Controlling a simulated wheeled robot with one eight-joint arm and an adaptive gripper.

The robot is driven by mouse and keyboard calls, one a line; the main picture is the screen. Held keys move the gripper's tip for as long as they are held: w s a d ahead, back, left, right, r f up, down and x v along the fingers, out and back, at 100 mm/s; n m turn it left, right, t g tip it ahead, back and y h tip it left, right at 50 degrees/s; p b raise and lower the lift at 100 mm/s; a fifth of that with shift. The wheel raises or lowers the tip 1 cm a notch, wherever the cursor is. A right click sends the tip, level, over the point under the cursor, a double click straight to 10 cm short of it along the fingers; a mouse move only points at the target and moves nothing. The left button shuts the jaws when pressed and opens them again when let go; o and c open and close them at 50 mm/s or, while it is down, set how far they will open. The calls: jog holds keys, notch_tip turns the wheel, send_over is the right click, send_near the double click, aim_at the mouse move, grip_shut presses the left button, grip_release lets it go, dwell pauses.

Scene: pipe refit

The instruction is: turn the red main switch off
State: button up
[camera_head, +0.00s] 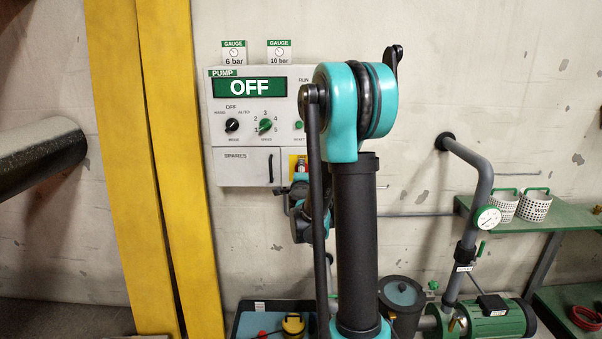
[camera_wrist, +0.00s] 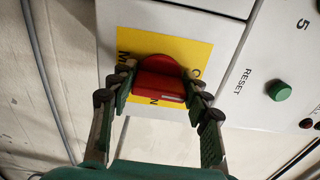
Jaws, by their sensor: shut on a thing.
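The red main switch (camera_wrist: 158,78) sits on a yellow plate (camera_wrist: 188,50) at the lower right of the pump panel (camera_head: 245,172). Its raised red grip lies crosswise in the wrist view. My gripper (camera_wrist: 160,92) has a finger on each side of this grip and is shut on it. The fingers cover parts of the plate's lettering, so I cannot read the switch position. In the head view, my arm hides most of the switch, and only a bit of the yellow plate (camera_head: 291,164) shows.
The pump display (camera_head: 249,87) reads OFF. A green reset button (camera_wrist: 279,90) is right of the switch in the wrist view. Yellow posts (camera_head: 180,180) stand left of the panel. A grey pipe with a gauge (camera_head: 487,218) and a green shelf (camera_head: 520,222) are at right.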

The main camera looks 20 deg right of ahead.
jog(key=shift+n, duration=0.3)
jog(key=o, duration=1.2)
jog(key=shift+c, duration=0.2)
jog(key=shift+s, duration=0.1)
jog(key=v, duration=1.1)
jog(key=shift+s, duration=0.4)
jog(key=shift+a, duration=0.2)
